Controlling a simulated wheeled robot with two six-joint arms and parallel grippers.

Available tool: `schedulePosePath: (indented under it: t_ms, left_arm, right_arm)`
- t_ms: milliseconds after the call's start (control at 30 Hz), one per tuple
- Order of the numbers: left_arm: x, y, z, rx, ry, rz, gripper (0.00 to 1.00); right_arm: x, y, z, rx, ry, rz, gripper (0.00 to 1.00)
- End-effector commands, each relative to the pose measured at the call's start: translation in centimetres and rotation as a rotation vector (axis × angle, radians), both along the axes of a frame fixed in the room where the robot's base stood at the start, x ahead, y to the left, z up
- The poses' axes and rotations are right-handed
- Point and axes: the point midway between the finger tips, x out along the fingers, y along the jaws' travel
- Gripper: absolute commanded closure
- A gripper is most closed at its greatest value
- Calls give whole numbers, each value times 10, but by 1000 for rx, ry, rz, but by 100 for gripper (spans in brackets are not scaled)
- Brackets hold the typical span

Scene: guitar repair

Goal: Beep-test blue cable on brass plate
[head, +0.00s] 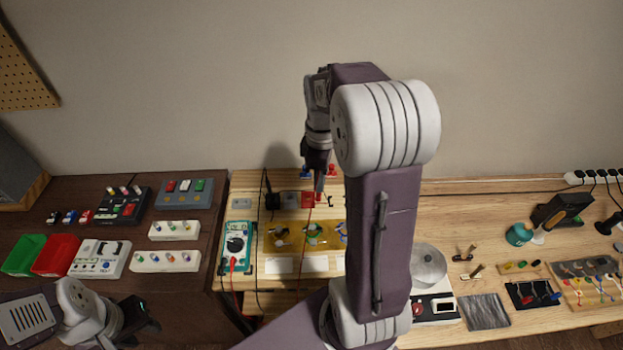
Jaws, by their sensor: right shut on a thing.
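A brass-coloured plate (268,246) lies on the light wooden bench and carries several small coiled cables. A blue cable (342,228) shows at its right end, partly hidden behind my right arm. A teal multimeter (237,246) with a dark dial stands left of the plate, with a red lead at its front. My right gripper (318,186) points down behind the plate and is shut on a red probe (319,197). The probe tip appears above a red block (308,200); contact is unclear. My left gripper (146,318) is low at left, away from the plate; its jaw opening is unclear.
Black and grey blocks (289,199) sit behind the plate, with a black lead beside them. Green and red bins (55,254) and several trays fill the dark left table. A round pan (428,265) and tools lie right of my arm.

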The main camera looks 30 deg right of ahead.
Motion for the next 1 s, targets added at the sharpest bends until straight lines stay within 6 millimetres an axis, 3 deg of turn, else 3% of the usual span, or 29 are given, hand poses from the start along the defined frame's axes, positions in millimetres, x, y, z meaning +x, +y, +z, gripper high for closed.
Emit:
schedulePosePath:
  t_ms: [367,600,700,867,1000]
  left_arm:
    - [0,0,0,0,0,0,64]
    - [0,0,0,0,0,0,64]
    - [0,0,0,0,0,0,64]
    - [0,0,0,0,0,0,64]
    - [0,0,0,0,0,0,64]
  right_arm:
    - [-4,-3,0,-2,2,-2,100]
    - [-47,-45,-21,-32,21,-9,100]
    - [-58,-54,-26,-40,24,-3,100]
    - [-60,-55,-30,-41,27,1,100]
    - [-61,-55,-45,-39,29,2,100]
